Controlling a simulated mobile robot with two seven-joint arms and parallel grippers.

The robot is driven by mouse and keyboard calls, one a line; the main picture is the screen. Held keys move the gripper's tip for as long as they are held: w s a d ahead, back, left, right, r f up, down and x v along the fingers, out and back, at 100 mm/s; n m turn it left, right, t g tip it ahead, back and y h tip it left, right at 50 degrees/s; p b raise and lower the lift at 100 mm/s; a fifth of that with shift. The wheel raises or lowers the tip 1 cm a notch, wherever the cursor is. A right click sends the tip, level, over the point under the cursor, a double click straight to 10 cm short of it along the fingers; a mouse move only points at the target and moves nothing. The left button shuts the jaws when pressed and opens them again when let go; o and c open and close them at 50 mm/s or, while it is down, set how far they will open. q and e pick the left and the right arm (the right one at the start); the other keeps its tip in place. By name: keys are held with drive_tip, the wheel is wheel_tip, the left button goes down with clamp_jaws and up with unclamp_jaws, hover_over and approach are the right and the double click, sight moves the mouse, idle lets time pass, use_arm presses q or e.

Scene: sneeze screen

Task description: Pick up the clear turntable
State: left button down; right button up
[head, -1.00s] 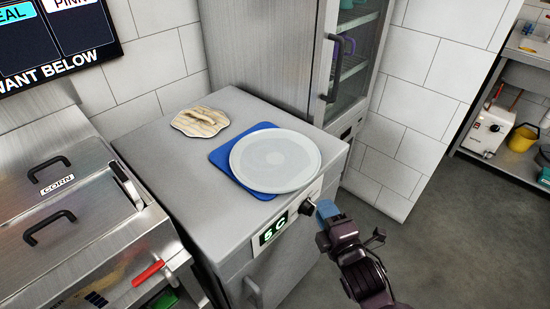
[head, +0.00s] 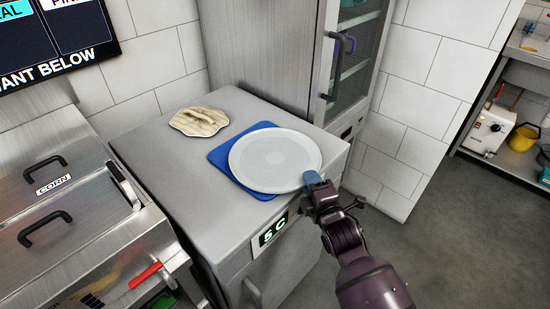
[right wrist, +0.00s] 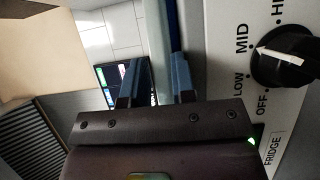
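The clear turntable (head: 275,160) is a pale, round, flat disc lying on a blue mat (head: 222,158) on top of the grey counter. My right gripper (head: 312,180) is at the turntable's near right rim in the head view, partly covering that edge. In the right wrist view its two blue fingers (right wrist: 155,78) stand apart. The turntable (right wrist: 156,40) shows there edge-on as a pale strip between the fingers, beside a dark blue strip of the mat. I see no closed grip on it. My left gripper is not in view.
A striped flat item (head: 200,121) lies at the back of the grey counter (head: 160,150). A front dial (right wrist: 285,55) is close to my right gripper. A glass-door cabinet (head: 352,60) stands behind. A steel bin unit marked corn (head: 60,200) is at left.

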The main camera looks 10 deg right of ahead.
drive_tip(key=shift+w, duration=0.1)
clamp_jaws()
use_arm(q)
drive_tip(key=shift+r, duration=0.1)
use_arm(e)
drive_tip(key=shift+r, duration=0.1)
